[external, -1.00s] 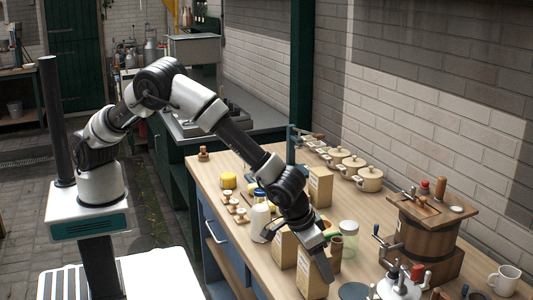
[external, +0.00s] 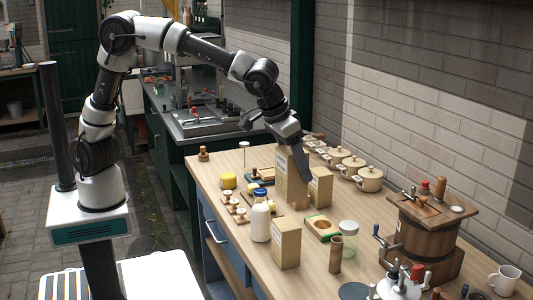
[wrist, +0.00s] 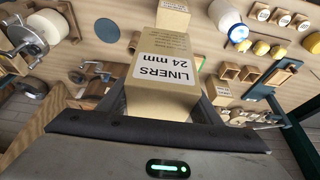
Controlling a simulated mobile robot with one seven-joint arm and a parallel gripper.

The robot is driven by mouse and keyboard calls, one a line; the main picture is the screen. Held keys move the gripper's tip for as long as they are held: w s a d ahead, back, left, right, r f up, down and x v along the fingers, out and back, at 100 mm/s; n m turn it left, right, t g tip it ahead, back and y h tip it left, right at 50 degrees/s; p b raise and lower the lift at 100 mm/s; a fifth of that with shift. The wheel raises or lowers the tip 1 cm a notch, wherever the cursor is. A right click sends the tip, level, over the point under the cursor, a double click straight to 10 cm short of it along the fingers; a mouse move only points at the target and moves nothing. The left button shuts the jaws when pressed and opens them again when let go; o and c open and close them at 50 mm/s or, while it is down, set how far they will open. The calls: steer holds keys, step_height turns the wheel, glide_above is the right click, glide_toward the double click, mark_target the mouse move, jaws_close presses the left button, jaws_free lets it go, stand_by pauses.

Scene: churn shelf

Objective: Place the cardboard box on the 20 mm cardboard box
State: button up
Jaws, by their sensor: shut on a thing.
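My gripper (external: 303,165) is shut on a tan cardboard box (external: 288,182). In the wrist view this box (wrist: 164,75) sits between the fingers, with a white label reading "LINERS 24 mm". The external view shows it upright; its clearance from the table is hard to tell. A second cardboard box (external: 321,188) stands close behind it to the right. A third cardboard box (external: 286,244) stands nearer the front, apart from it; a box with a pale label also shows at the top of the wrist view (wrist: 173,14). I cannot read 20 mm on any box.
A white bottle (external: 261,220) stands left of the front box. A green-edged tray (external: 322,228), a glass jar (external: 348,240) and a wooden cylinder (external: 336,255) are to the right. Lidded pots (external: 354,167) line the back. A wooden churn (external: 425,235) fills the right end.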

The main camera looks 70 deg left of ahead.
mark_target(292, 194)
steer(key=shift+s+a+f, duration=0.2)
steer(key=shift+a+f, duration=0.05)
steer(key=shift+a, duration=0.5)
step_height(292, 194, down, 4)
steer(key=shift+f, duration=0.15)
steer(key=shift+w+f, duration=0.1)
steer(key=shift+f, duration=2)
steer(key=shift+f+b, duration=0.25)
steer(key=shift+b, duration=0.05)
steer(key=o, duration=1.2)
steer(key=shift+r, duration=0.1)
